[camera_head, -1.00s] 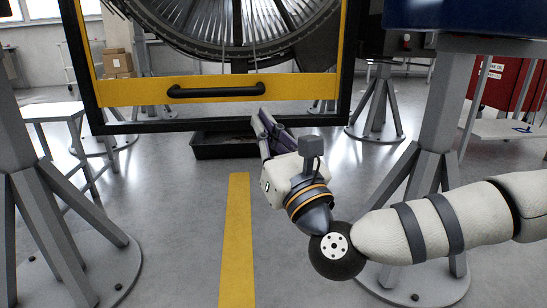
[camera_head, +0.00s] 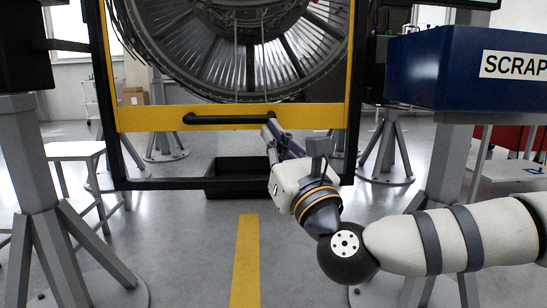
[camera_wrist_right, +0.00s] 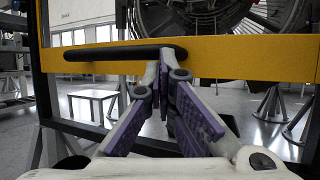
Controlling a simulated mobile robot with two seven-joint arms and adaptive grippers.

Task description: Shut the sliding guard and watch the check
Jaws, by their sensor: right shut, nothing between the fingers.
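The sliding guard (camera_head: 325,116) is a black frame with a yellow border and a wide yellow bottom bar. It stands in front of the round turbofan (camera_head: 245,62). A black bar handle (camera_head: 225,119) runs along the yellow bar, and it also shows in the right wrist view (camera_wrist_right: 110,53). My right gripper (camera_head: 267,131) is shut and empty, with purple finger pads. Its fingertips (camera_wrist_right: 160,62) are at the right end of the handle; I cannot tell whether they touch it. My left gripper is not in view. No check indicator can be made out.
A blue bin marked SCRAP (camera_head: 430,70) stands at the right. A black tray (camera_head: 235,178) is on the floor behind the guard. Grey pedestals (camera_head: 35,160) stand on both sides, with a white table (camera_head: 75,150) at left. A yellow floor stripe (camera_head: 246,260) runs along clear floor.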

